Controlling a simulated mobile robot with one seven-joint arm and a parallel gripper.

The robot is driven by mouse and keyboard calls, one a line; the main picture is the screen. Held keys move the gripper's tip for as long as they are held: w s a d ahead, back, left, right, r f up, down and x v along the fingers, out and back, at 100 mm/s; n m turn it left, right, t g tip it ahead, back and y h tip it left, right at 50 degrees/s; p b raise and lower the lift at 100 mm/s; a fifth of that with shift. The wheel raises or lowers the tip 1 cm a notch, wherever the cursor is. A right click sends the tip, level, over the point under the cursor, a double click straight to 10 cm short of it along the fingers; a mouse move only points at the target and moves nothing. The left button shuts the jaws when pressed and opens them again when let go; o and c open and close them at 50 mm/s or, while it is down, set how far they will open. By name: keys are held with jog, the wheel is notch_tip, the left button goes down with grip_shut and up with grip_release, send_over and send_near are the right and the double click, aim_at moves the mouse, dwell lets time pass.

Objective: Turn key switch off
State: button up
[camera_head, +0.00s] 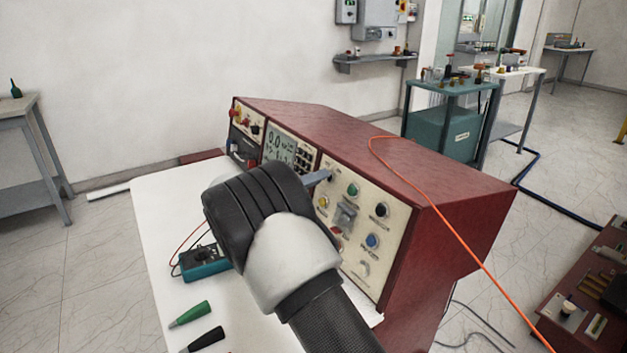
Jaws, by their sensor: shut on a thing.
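The red test console (400,150) stands on a white table, with a cream control panel (395,245) on its front. The panel carries a green button (353,190), a black knob (381,210), a blue button (372,241) and a yellow button (323,202). My gripper (320,179) reaches up from the bottom of the picture, its grey fingertip against the upper left of this panel. It is shut on a small part there, seemingly the key switch, which the finger hides. My wrist covers part of the panel's left side.
A blue multimeter (204,262), a green probe handle (190,314) and a black one (204,340) lie on the white table (165,225) at left. An orange cable (455,255) hangs over the console's right side. A teal cart (445,130) stands behind.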

jog(key=shift+s+d+r+n+g+y+p, duration=0.2)
jog(key=shift+n+y+p, duration=0.45)
jog(key=shift+n+p, duration=1.75)
jog(key=shift+w+a+r+n+g+y+p, duration=0.25)
jog(key=shift+n+y+p, duration=0.7)
jog(key=shift+n, duration=2.65)
jog(key=shift+s+d+f+n+g+y+p, duration=0.15)
jog(key=shift+n+g+y+p, duration=0.25)
jog(key=shift+n+p, duration=2.1)
jog(key=shift+n+b, duration=0.45)
jog(key=shift+n, duration=0.25)
jog(key=o, duration=1)
jog(key=shift+o, duration=0.2)
jog(key=v, duration=1.7)
jog(key=shift+s+r+p, duration=0.15)
jog(key=shift+s+p, duration=0.05)
jog(key=shift+p, duration=0.15)
